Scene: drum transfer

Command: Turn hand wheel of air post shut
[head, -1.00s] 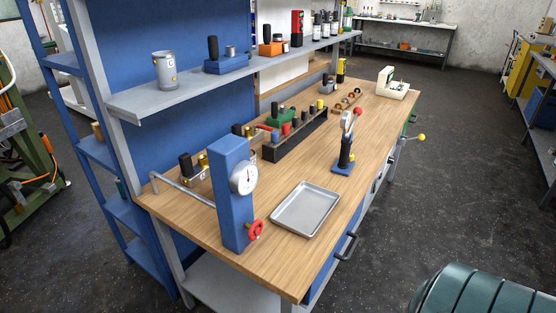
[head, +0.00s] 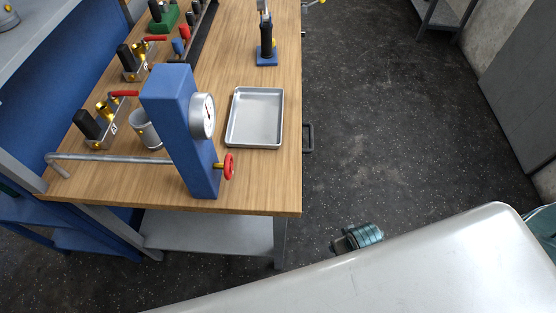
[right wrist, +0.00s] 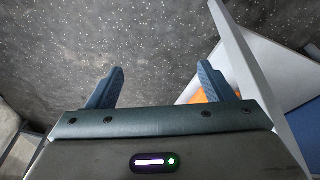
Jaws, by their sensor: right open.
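The air post (head: 178,120) is a blue upright block at the near end of the wooden bench in the head view. A round white gauge (head: 202,116) is on its side, and a grey pipe (head: 110,157) runs left from it. The red hand wheel (head: 229,167) sits low on its right side on a brass stem. My right gripper (right wrist: 160,80) is open and empty in the right wrist view, above the dark floor and away from the wheel. My left gripper is not in view.
A metal tray (head: 256,117) lies on the bench (head: 240,190) right of the post. A grey cup (head: 145,130) and valve blocks with red levers (head: 125,93) stand left. A drawer handle (head: 308,137) sticks out at the bench's right side. Speckled floor (head: 400,140) right of the bench is clear.

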